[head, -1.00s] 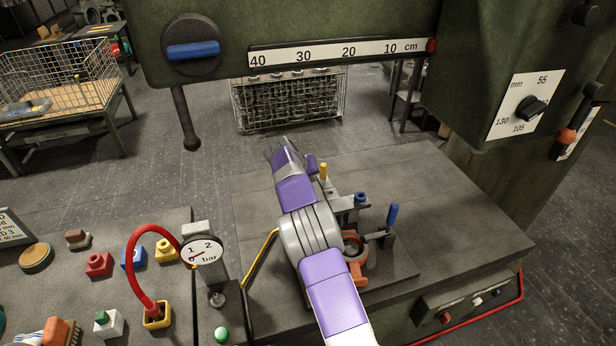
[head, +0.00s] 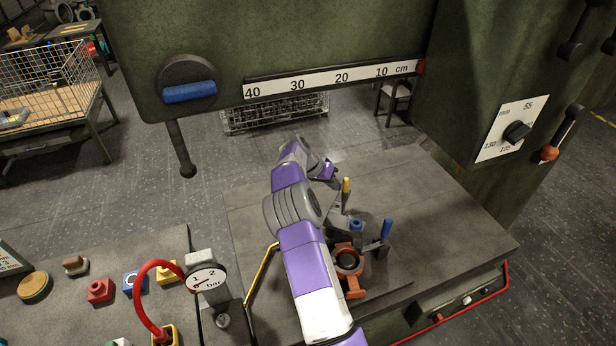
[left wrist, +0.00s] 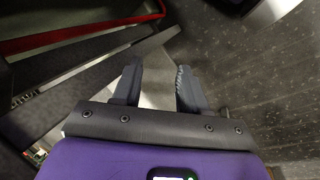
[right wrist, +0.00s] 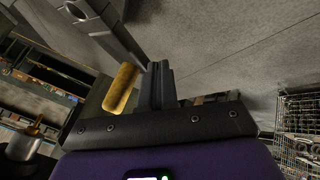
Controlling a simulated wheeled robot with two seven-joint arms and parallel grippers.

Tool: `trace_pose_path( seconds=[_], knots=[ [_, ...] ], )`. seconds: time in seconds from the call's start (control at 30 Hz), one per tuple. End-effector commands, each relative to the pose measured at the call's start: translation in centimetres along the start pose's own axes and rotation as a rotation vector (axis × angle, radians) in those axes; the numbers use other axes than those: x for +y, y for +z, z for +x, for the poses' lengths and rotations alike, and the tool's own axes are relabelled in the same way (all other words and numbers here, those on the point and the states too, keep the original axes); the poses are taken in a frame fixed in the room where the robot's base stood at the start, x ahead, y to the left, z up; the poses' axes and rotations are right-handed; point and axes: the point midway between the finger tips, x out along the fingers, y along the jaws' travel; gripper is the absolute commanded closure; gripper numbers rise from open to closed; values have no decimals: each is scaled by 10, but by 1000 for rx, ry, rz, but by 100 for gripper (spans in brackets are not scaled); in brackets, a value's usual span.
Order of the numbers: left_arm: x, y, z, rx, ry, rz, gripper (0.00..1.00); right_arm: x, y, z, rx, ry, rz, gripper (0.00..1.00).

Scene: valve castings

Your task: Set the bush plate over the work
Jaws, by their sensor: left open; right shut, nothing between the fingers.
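An orange casting (head: 354,287) with a round bore stands on the fixture base, partly behind my right arm. Behind it stands a yellow upright handle (head: 345,187) beside grey metal parts, which I take as the bush plate's; the plate itself is mostly hidden by my arm. My right gripper (head: 328,174) is just left of the yellow handle, fingertips unclear in the head view. In the right wrist view its fingers (right wrist: 157,85) are shut and empty, beside the yellow handle (right wrist: 122,88); I cannot tell if they touch. My left gripper (left wrist: 158,88) is open and empty, outside the head view.
A blue knob (head: 356,225) and a blue-handled clamp (head: 386,230) stand close to the casting. The green machine head with its scale (head: 335,77) hangs above. A pressure gauge (head: 206,279) with a red hose stands left. The machine table (head: 450,215) is bare on the right.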

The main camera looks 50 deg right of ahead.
Motion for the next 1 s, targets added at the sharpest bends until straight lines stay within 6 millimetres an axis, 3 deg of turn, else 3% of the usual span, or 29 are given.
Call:
trace_pose_path(
  seconds=[0.1,0.4,0.7,1.0],
  knots=[
    [6,1,-15,0,0,0,57,20,-7,10,-51,55,96,100],
    [13,2,-35,0,0,0,57,54,-9,31,-172,175,325,100],
    [16,2,-42,0,0,0,57,83,-2,45,-278,277,519,100],
    [16,2,-44,0,0,0,57,100,5,50,-340,339,636,100]
  ],
)
